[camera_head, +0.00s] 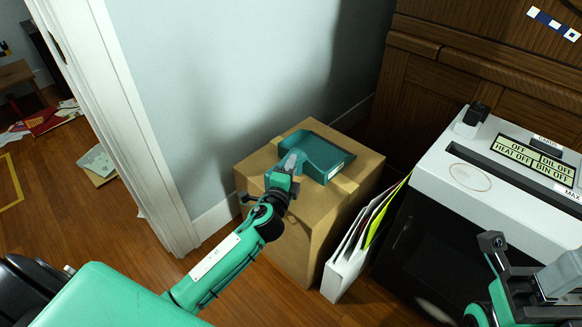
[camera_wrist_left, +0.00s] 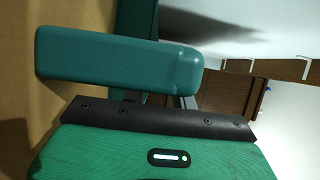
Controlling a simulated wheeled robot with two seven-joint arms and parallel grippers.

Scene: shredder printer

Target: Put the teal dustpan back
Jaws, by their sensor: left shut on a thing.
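The teal dustpan (camera_head: 318,156) is on top of the cardboard box (camera_head: 330,220), its wide pan toward the box's far side and its handle toward me. My left gripper (camera_head: 290,163) is shut on the dustpan's handle at the near side of the box. In the left wrist view the teal handle (camera_wrist_left: 115,60) lies across the picture, right in front of the gripper's dark edge. Whether the pan rests fully on the box or is slightly raised, I cannot tell. My right gripper (camera_head: 515,275) is at the lower right, partly cut off, and its jaw state is unclear.
White folders (camera_head: 350,255) lean against the box's right side. A white-topped shredder (camera_head: 500,175) with labels stands at the right. A wall and white door frame (camera_head: 120,120) are left of the box. Papers (camera_head: 97,162) lie on the floor beyond the doorway.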

